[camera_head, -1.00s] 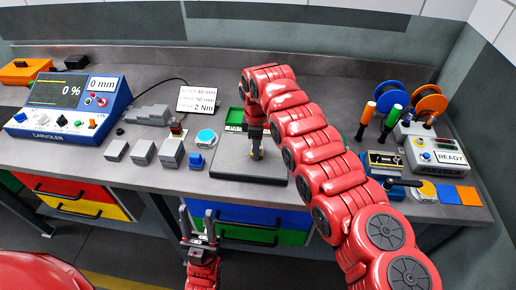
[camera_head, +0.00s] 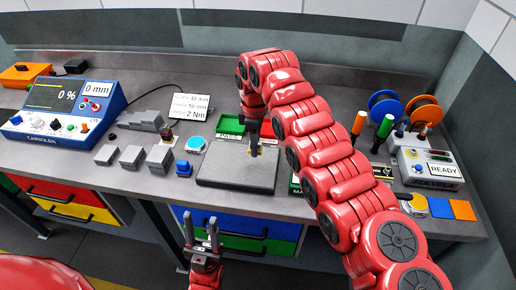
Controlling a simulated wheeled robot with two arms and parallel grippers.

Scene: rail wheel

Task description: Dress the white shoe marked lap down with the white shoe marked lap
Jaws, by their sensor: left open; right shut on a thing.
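My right gripper (camera_head: 254,148) points down over the far part of a dark flat plate (camera_head: 225,172) on the bench. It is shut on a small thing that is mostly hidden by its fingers. I cannot tell whether the held thing touches the plate. My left gripper (camera_head: 201,226) is open and empty, low in front of the bench's front edge.
A blue console (camera_head: 60,108) stands at the left. A small white sign (camera_head: 190,106) and a green tray (camera_head: 230,124) are behind the plate. A READY box (camera_head: 428,160) stands right.

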